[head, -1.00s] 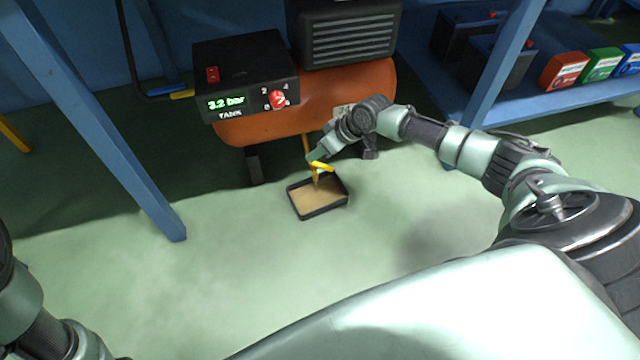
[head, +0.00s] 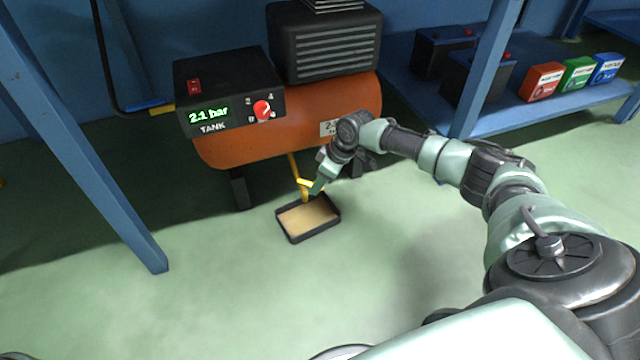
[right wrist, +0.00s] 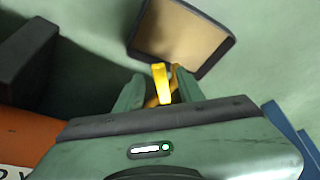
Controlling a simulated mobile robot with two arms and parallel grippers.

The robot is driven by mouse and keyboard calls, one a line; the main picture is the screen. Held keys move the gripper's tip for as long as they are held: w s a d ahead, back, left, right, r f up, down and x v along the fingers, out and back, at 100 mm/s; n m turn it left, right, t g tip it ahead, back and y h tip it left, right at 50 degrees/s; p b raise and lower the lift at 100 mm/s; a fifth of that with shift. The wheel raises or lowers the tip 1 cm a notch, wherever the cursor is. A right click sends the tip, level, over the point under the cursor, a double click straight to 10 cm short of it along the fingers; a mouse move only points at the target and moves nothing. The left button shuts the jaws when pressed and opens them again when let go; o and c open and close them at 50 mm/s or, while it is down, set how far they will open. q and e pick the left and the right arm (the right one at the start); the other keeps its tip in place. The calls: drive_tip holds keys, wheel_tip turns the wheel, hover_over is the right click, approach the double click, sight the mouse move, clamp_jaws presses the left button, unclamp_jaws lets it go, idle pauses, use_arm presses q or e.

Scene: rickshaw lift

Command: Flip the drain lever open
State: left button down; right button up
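The yellow drain lever (head: 306,184) sits low under the orange tank (head: 225,150), at the end of a thin yellow pipe (head: 292,165). My right gripper (head: 314,189) is at the lever, just above the drip tray. In the right wrist view the lever (right wrist: 161,84) stands between the two green fingers of my right gripper (right wrist: 159,88). The fingers are apart, with a gap visible at the left of the lever; contact on the right side cannot be told. My left gripper is out of view.
A black-rimmed tray (head: 314,232) with a tan inside lies on the floor below the lever. The tank's control box (head: 228,90) reads 2.1 bar. A blue post (head: 95,150) stands at the left, another (head: 487,70) at the right. The front floor is clear.

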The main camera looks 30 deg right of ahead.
clamp_jaws()
idle(1.4)
